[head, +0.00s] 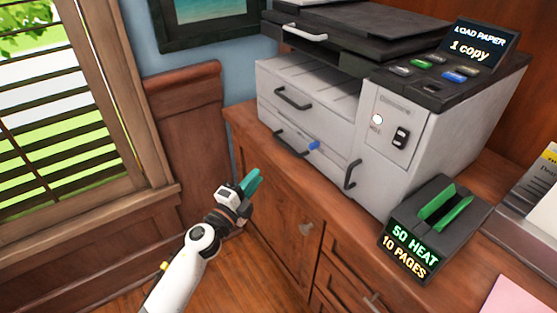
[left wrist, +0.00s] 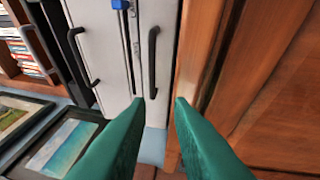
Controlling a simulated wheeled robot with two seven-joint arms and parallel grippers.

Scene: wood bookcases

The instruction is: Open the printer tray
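The grey and black printer (head: 330,120) stands on the wooden cabinet. Its front has an upper drawer with a black handle (head: 293,98) and a lower tray with a black handle (head: 292,143); both look shut. A blue tab (head: 314,146) sits right of the lower handle. My left gripper (head: 252,182) is open and empty, in front of the cabinet, left of and below the lower handle, apart from it. In the left wrist view, turned sideways, the lower handle (left wrist: 152,62) lies beyond the parted teal fingers (left wrist: 148,108). My right gripper is out of view.
A dark box (head: 435,220) with a green slot and the words "50 HEAT 10 PAGES" stands front right of the printer. The cabinet (head: 275,205) has doors and drawers below. A window (head: 60,110) is at left. Open floor room lies before the cabinet.

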